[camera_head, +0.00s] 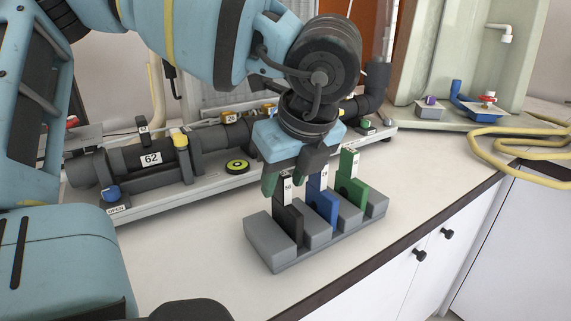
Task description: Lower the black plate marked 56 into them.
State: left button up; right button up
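The black plate (291,222) stands upright in the front slot of a grey stepped holder (269,240) on the counter. Its white label is small and I cannot read it surely. My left gripper (287,178) points down over the top of this plate. A blue plate (324,206) and a green plate (350,187) stand in the slots behind. My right gripper is not in view.
A yellow hose (500,150) lies at the right. The counter's dark front edge (400,246) is near the holder. The counter left of the holder is clear.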

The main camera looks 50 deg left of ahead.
pick_arm(q)
jog(key=v, duration=0.7)
jog(key=shift+r, duration=0.4)
jog(key=shift+d, duration=0.15)
dwell(0.3)
